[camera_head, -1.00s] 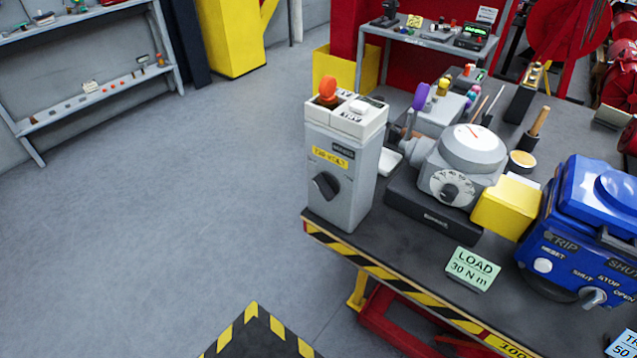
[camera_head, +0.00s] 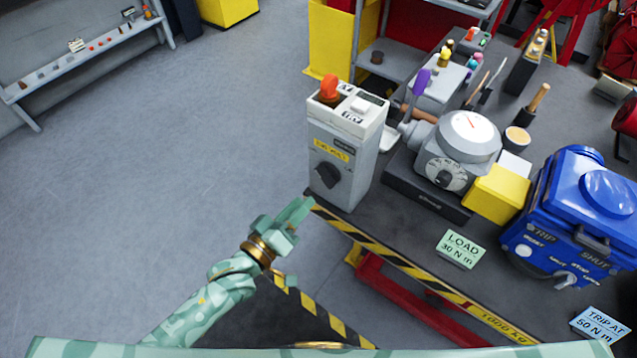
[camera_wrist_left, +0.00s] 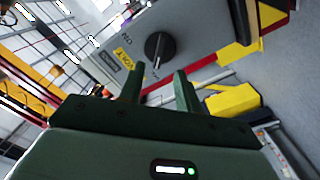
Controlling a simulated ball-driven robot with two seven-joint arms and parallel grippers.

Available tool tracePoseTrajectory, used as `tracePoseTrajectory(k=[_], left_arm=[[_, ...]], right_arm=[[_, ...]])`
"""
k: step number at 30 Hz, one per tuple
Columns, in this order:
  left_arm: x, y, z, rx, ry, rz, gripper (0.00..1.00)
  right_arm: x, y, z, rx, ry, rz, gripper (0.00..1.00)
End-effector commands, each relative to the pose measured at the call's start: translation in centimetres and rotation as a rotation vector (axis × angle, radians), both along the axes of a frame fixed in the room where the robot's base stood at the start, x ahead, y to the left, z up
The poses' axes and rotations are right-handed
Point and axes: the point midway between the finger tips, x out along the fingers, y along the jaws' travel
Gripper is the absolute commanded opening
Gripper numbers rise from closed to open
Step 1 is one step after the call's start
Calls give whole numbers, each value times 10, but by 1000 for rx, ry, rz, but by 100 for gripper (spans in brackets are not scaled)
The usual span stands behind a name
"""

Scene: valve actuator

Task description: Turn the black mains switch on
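The black mains switch (camera_head: 327,175) is a rotary knob on the front of an upright grey box (camera_head: 352,165) at the bench's left corner. A yellow label sits above the knob. In the left wrist view the switch (camera_wrist_left: 158,47) shows ahead of the fingers, with a pale mark on it pointing toward them. My left gripper (camera_head: 300,243) is below and a little left of the box, apart from it. Its two fingers (camera_wrist_left: 160,86) are spread with nothing between them. My right gripper is not in view.
An orange knob (camera_head: 329,88) and a white button stand on top of the box. A grey gauge unit (camera_head: 466,140), yellow block (camera_head: 497,193) and blue actuator (camera_head: 580,215) stand to its right. The bench edge (camera_head: 400,260) is striped. Floor on the left is clear.

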Motion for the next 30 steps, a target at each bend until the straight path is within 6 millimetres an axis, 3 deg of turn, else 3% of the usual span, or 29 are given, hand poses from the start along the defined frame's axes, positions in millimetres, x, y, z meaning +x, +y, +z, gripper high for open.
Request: tracePoseTrajectory(k=[3, 9, 22, 26, 30], left_arm=[[24, -18, -1, 0, -2, 0, 34], [50, -36, -2, 2, 1, 1, 34], [60, -43, 0, 2, 1, 1, 34], [59, -43, -1, 2, 1, 1, 0], [59, -43, -1, 3, 1, 1, 0]], right_arm=[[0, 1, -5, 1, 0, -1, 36], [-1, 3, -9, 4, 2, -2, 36], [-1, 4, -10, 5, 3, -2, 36], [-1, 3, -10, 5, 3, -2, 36], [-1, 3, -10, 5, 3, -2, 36]])
